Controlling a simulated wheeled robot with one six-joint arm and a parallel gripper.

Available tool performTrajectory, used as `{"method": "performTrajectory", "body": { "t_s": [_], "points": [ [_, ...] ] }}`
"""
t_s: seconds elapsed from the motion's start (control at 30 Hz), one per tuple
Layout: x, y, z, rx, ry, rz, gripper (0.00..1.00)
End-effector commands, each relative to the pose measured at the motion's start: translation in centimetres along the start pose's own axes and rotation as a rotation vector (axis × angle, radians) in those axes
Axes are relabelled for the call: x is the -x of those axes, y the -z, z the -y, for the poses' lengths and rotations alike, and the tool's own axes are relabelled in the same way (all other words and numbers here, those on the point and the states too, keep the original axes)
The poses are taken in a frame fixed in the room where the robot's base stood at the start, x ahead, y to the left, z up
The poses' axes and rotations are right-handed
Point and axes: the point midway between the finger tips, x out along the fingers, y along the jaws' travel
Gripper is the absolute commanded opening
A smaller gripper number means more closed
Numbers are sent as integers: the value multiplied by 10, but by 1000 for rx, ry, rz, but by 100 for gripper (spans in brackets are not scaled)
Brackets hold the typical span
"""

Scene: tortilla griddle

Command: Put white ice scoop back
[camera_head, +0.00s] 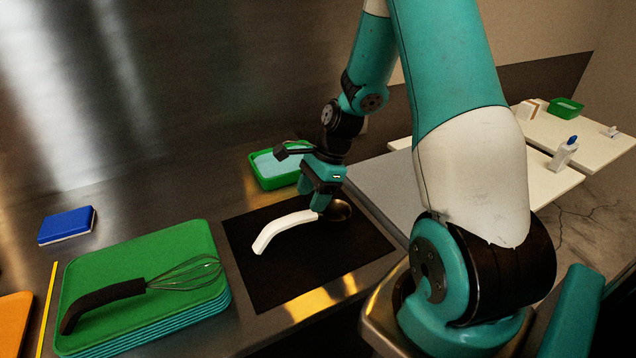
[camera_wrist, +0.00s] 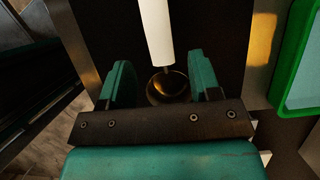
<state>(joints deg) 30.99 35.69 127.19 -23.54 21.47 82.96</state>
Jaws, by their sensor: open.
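The scoop has a curved white handle (camera_head: 285,226) and a round, dark brassy bowl (camera_head: 341,210). It lies on a black mat (camera_head: 300,280), with its handle pointing left and toward the front. In the wrist view the white handle (camera_wrist: 155,30) runs down to the bowl (camera_wrist: 168,88) between my fingers. My gripper (camera_head: 321,208) points down over the place where handle and bowl meet, and partly hides it. In the wrist view my gripper (camera_wrist: 162,80) is open, one finger on each side of the scoop. I cannot tell whether a finger touches it.
A stack of green trays (camera_head: 205,240) holding a whisk (camera_head: 180,275) stands at left. A blue sponge (camera_head: 67,225) lies behind it. A green tub (camera_head: 272,172) stands just behind the mat. White boards (camera_head: 545,185) with small items lie at right. The mat's front is clear.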

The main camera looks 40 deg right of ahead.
Motion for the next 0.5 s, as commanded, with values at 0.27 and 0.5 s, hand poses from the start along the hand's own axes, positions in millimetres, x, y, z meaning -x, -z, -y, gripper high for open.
{"method": "performTrajectory", "body": {
  "t_s": [0.27,0.5],
  "points": [
    [40,0,1,4,2,-1,57],
    [65,-92,-28,570,-29,-10,57]
  ]
}}
